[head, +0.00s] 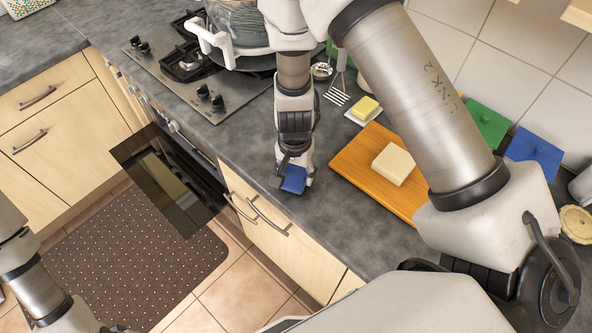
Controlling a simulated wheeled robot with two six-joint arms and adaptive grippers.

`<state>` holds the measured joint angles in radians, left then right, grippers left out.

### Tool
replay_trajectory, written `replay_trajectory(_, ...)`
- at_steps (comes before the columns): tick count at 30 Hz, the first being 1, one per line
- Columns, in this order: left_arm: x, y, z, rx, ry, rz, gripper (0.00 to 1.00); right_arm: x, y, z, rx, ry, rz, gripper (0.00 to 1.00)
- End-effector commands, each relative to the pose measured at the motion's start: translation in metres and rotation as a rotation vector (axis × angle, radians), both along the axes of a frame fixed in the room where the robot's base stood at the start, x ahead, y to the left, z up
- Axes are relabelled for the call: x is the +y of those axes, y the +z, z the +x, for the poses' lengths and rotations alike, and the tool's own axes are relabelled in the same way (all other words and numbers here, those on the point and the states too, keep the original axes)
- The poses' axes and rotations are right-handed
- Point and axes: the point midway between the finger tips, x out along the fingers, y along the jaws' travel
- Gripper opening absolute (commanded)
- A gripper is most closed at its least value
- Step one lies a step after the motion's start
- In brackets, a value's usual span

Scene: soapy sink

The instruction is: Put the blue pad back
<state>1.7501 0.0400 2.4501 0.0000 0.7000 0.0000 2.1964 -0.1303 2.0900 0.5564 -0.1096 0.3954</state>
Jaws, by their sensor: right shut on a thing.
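My right gripper (292,171) points down over the grey counter, near its front edge. It is shut on a small blue pad (293,180), which shows below the fingers. The pad is partly hidden by the gripper, and I cannot tell whether it touches the counter. My left arm shows at the lower left corner, and its gripper is out of view.
Right of the pad, a wooden board (356,160) bears a pale block (393,164). A yellow block (365,108) sits on a white dish behind. Green (487,123) and blue (533,153) panels stand by the tiled wall. A hob (190,70) with a pot is left.

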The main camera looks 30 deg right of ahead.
Motion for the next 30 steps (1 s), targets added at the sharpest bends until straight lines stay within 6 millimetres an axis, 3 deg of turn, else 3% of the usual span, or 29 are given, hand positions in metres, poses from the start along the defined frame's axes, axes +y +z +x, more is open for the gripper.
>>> replay_trajectory(5,0.0,-0.003,0.0,0.0,0.0,0.0,0.38,0.0,-0.003,0.0,0.0,0.0,0.0,0.19)
replay_trajectory(6,0.0,-0.003,0.0,0.0,0.0,0.0,0.38,0.0,-0.003,0.0,0.0,0.0,0.0,0.68)
replay_trajectory(8,0.0,-0.003,0.0,0.0,0.0,0.0,0.38,0.0,-0.003,0.0,0.0,0.0,0.0,0.86)
replay_trajectory(20,0.0,0.004,0.0,0.0,0.0,0.0,0.38,0.0,0.005,0.0,0.0,0.0,0.0,0.86)
replay_trajectory(22,0.0,0.015,0.0,0.0,0.0,0.0,0.38,0.0,0.016,0.0,-0.001,0.0,0.0,0.86)
replay_trajectory(30,0.0,0.015,0.0,0.0,0.0,0.0,0.38,0.001,0.08,0.001,-0.007,0.001,0.0,0.86)
